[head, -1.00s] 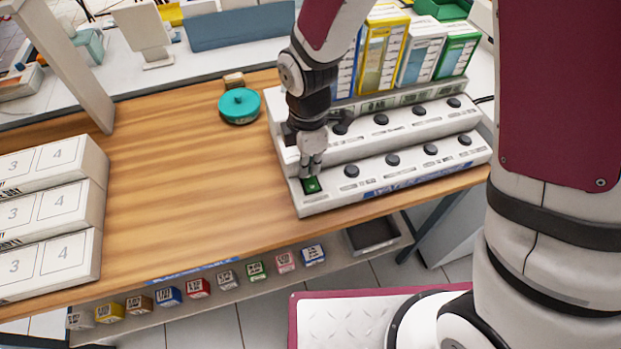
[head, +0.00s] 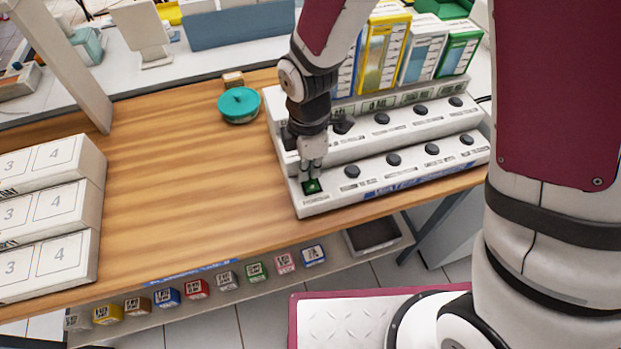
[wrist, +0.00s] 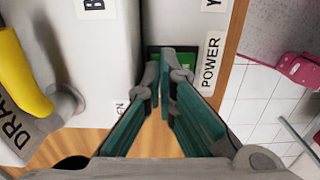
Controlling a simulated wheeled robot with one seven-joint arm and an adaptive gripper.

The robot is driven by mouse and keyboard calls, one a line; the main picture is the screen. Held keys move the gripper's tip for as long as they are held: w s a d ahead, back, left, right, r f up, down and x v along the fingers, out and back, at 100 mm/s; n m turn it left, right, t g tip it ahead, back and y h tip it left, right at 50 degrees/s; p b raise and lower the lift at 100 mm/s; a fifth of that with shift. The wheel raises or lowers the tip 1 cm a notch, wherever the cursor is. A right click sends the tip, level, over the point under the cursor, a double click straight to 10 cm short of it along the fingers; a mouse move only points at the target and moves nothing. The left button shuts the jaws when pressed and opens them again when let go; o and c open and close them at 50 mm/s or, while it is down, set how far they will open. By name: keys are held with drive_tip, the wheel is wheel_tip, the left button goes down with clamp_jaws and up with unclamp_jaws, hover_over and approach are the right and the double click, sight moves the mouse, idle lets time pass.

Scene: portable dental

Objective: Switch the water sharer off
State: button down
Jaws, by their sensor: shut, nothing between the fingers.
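The water sharer seems to be the white stepped unit (head: 400,165) on the wooden table, with black knobs along two tiers. A green switch (head: 312,186) sits at the left end of its lower tier. In the wrist view the green switch (wrist: 156,52) lies next to a "POWER" label (wrist: 211,60). My gripper (head: 311,174) is shut and empty, pointing down at the switch. Its fingertips, also in the wrist view (wrist: 163,62), are at or just over the switch and partly hide it. I cannot tell whether they touch it.
A teal round container (head: 239,105) stands behind and left of the unit. White numbered boxes (head: 45,215) are stacked at the table's left. Colored boxes stand behind the unit. Small labelled cubes line a shelf below the front edge. The table's middle (head: 190,170) is clear.

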drive_tip(key=shift+f, duration=0.15)
drive_tip(key=shift+r+p, duration=2.2)
drive_tip(key=shift+r, duration=1.3)
drive_tip(key=s+d+r+m+t, duration=0.25)
drive_tip(key=d+r+m, duration=0.75)
drive_tip(key=r, duration=0.6)
drive_tip(key=s+d+r+m+t, duration=0.1)
drive_tip(key=s+d+r+m, duration=0.3)
drive_tip(key=s, duration=0.3)
drive_tip(key=s+d+r+m+t, duration=0.1)
drive_tip(key=s+d+r+m, duration=0.3)
drive_tip(key=s+m, duration=0.3)
drive_tip(key=shift+d+r, duration=0.2)
drive_tip(key=shift+r, duration=0.2)
drive_tip(key=shift+t, duration=0.25)
